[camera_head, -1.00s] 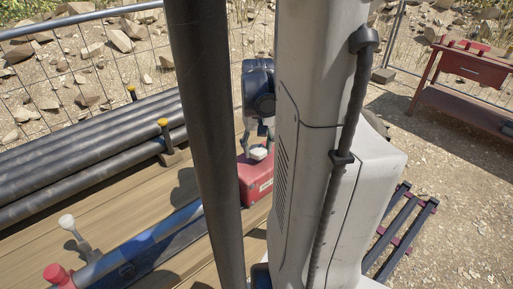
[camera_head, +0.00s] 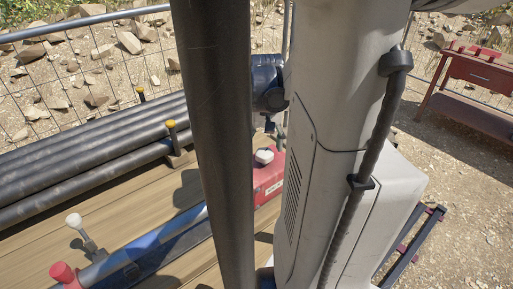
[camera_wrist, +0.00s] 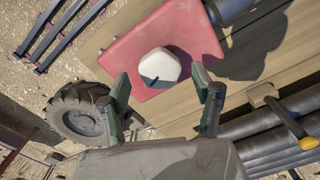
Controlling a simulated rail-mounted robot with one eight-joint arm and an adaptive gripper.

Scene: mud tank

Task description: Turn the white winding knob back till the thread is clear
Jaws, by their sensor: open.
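The white winding knob (camera_wrist: 160,66) is a many-sided pale cap on top of a red housing (camera_wrist: 120,53). In the head view the knob (camera_head: 264,156) sits on the red housing (camera_head: 268,184), partly hidden by my own body. My gripper (camera_wrist: 160,77) is open and empty. In the wrist view its green-edged fingers stand apart on either side of the knob's near edge, and the knob appears beyond the tips. I see no contact. In the head view my gripper (camera_head: 281,136) is just behind and above the knob, mostly hidden. I cannot make out the thread.
A blue tube (camera_head: 175,235) runs left from the housing, with a white-knobbed lever (camera_head: 82,231) and a red cap (camera_head: 64,274). Black pipes (camera_head: 90,150) lie behind on the wooden deck (camera_head: 130,208). A wheel (camera_wrist: 82,118) and dark rails (camera_wrist: 60,30) are nearby.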

